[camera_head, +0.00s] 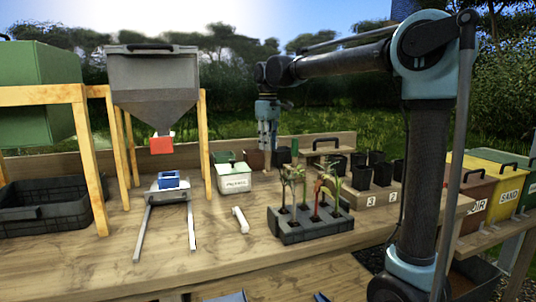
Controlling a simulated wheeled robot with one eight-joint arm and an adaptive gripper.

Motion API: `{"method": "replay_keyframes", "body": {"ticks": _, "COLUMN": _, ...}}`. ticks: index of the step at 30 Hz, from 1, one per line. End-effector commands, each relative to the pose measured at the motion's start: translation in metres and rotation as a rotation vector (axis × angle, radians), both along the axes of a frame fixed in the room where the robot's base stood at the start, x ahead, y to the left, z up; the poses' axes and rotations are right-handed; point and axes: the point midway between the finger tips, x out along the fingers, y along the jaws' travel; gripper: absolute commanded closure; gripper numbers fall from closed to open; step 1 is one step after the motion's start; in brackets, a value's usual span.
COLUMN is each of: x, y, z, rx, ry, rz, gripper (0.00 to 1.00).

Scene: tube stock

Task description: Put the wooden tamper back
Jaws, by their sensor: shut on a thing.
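My gripper (267,138) points down at the back of the bench, left of the centre-right planting area. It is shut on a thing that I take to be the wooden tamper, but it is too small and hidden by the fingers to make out. I cannot tell whether the held thing touches anything.
Seedlings stand in a grey tray (308,230) at front centre. Black pots (383,174) stand on a numbered wooden step.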

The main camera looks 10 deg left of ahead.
Motion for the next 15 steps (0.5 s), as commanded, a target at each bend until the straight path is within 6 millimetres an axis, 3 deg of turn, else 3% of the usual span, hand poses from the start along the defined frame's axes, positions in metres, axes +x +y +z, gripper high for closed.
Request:
{"method": "replay_keyframes", "body": {"ticks": 7, "x": 0.0, "y": -0.001, "z": -0.032, "rx": 0.0, "ry": 0.0, "rz": -0.001, "gripper": 1.0}}
{"method": "replay_keyframes", "body": {"ticks": 15, "x": 0.0, "y": -0.001, "z": -0.034, "rx": 0.0, "ry": 0.0, "rz": -0.001, "gripper": 1.0}}
